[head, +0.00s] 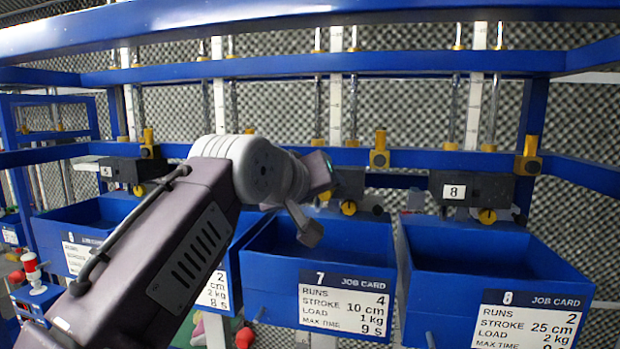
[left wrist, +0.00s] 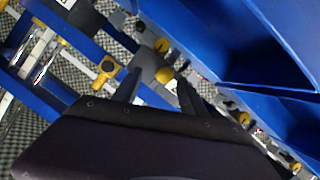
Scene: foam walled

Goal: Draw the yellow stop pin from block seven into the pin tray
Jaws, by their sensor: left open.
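Block seven (head: 370,196) is a dark block on the blue rail, partly hidden behind my left arm; its number is not visible. A round yellow pin head (head: 348,207) shows on its front. My left gripper (head: 318,214) is in front of and just left of that block, above the bin with job card 7. In the left wrist view its two dark fingers (left wrist: 158,90) are apart and empty, with a round yellow head (left wrist: 165,75) near the gap between their tips. Contact cannot be told. I cannot single out the pin tray. My right gripper is not in view.
Blue bin seven (head: 258,255) stands below the block, with bin eight (head: 420,262) to its right. Block eight (head: 470,190) has its own yellow head (head: 487,215). A yellow clamp (head: 380,150) sits above block seven. Blue rails and vertical rods surround the workspace.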

